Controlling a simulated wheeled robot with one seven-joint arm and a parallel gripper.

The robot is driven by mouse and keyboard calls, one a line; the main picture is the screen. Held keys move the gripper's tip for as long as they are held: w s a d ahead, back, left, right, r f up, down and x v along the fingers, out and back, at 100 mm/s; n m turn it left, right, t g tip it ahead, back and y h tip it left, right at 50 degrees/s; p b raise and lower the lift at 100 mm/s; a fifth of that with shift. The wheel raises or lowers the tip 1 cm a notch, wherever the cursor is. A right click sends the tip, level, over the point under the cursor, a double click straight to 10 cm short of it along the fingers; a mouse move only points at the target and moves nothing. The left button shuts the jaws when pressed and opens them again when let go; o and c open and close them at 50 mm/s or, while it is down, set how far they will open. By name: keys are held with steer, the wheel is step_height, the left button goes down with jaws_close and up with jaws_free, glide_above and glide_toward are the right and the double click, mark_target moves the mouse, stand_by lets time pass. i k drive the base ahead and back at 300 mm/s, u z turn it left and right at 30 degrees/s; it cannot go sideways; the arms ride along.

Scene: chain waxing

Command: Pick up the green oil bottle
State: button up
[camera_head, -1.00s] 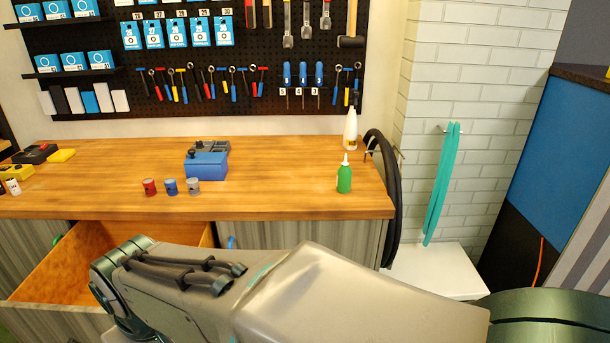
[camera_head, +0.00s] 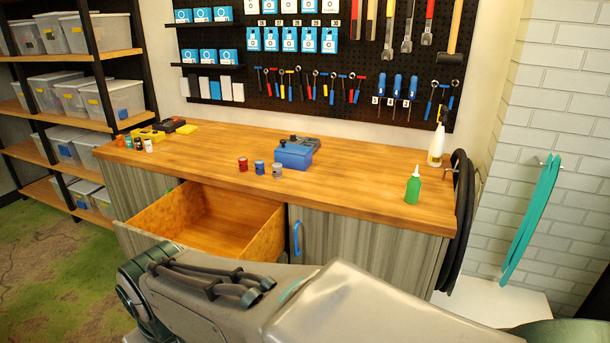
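The green oil bottle (camera_head: 413,189) stands upright near the right front part of the wooden workbench (camera_head: 350,190). It has a pale pointed nozzle. A white bottle (camera_head: 437,147) stands behind it and to its right, close to the wall. My arm crosses the bottom of the head view, in front of the bench. My gripper is not visible, so its opening and contents do not show. Nothing touches the green bottle.
An open, empty-looking drawer (camera_head: 215,226) juts out below the bench. Three small cans (camera_head: 260,167) and a blue box (camera_head: 294,154) stand mid-bench. Black tires (camera_head: 460,215) hang at the right end. Shelves with bins (camera_head: 82,97) stand left. Bench around the bottle is clear.

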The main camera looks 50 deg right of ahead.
mark_target(414, 184)
steer(key=u, duration=0.35)
steer(key=i, duration=1)
steer(key=z, duration=3.45)
steer(key=i, duration=0.5)
steer(key=z, duration=1.85)
steer(key=i, duration=1)
